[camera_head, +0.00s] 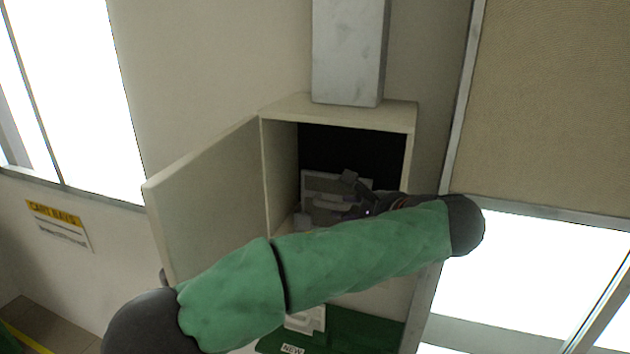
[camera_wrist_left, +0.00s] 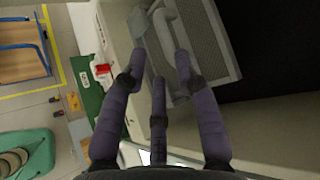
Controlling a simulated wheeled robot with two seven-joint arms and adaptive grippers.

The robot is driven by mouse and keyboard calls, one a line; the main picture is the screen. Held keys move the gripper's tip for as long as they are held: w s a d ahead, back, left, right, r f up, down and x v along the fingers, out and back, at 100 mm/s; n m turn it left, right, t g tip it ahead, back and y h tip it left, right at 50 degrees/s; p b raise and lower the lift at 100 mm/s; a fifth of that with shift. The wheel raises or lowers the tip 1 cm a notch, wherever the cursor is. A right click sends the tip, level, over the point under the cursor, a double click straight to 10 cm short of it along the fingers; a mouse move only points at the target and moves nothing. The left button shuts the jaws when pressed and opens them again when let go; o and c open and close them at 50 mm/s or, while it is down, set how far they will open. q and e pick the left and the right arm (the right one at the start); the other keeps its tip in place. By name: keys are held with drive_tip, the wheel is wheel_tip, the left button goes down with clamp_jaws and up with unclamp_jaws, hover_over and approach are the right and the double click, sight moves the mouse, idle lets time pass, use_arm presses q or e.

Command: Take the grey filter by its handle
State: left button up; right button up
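The grey filter (camera_head: 322,184) stands inside an open wall cabinet (camera_head: 338,112). In the left wrist view the filter (camera_wrist_left: 208,50) shows a mesh face in a light grey frame, with a grey bar-like handle (camera_wrist_left: 166,32) in front. My left gripper (camera_head: 358,192) reaches into the cabinet opening in front of the filter and hides part of it. In the left wrist view my left gripper (camera_wrist_left: 159,64) has its fingers spread apart, pointing at the handle, with the handle's bar partly between them. I cannot tell whether any finger touches it. My right gripper is not in view.
The cabinet door (camera_head: 205,200) stands open to the left. A grey duct (camera_head: 348,50) rises from the cabinet top. Below lies a green surface (camera_head: 360,335) marked NEW with a white item (camera_head: 305,319). A sign (camera_head: 58,224) hangs on the left wall.

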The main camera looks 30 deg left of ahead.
sight(329, 208)
use_arm(q)
drive_tip(key=p+x, duration=0.1)
drive_tip(key=x, duration=0.3)
drive_tip(key=shift+w+a, duration=0.15)
drive_tip(key=shift+a, duration=0.15)
drive_tip(key=shift+p+x, duration=0.6)
drive_tip(key=shift+x, duration=1.55)
drive_tip(key=shift+d, duration=0.25)
clamp_jaws()
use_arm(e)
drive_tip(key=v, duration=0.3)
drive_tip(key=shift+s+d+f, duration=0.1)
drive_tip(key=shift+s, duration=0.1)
